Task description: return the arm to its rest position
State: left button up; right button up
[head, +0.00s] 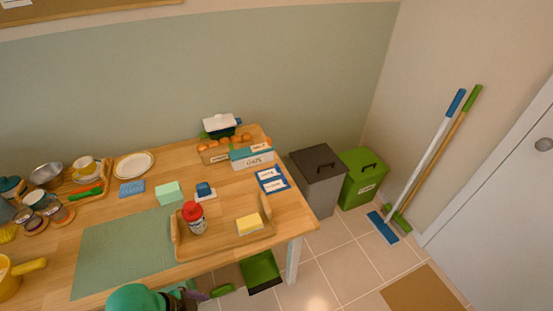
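Neither of my grippers shows in the head view, and I cannot make out any part of either arm. What they hold, if anything, is out of sight. A wooden table (150,235) fills the lower left. On it a wooden tray (218,246) holds a red-capped bottle (194,217), standing upright, and a yellow-and-white block (249,224) apart from it. A green mat (115,250) lies left of the tray.
Dishes, a plate (134,166) and a yellow pan (10,278) crowd the table's left. Boxes (252,158) stand at its back right. A grey bin (318,178) and green bin (362,180) stand right of it. A rounded green object (137,298) shows at the bottom edge.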

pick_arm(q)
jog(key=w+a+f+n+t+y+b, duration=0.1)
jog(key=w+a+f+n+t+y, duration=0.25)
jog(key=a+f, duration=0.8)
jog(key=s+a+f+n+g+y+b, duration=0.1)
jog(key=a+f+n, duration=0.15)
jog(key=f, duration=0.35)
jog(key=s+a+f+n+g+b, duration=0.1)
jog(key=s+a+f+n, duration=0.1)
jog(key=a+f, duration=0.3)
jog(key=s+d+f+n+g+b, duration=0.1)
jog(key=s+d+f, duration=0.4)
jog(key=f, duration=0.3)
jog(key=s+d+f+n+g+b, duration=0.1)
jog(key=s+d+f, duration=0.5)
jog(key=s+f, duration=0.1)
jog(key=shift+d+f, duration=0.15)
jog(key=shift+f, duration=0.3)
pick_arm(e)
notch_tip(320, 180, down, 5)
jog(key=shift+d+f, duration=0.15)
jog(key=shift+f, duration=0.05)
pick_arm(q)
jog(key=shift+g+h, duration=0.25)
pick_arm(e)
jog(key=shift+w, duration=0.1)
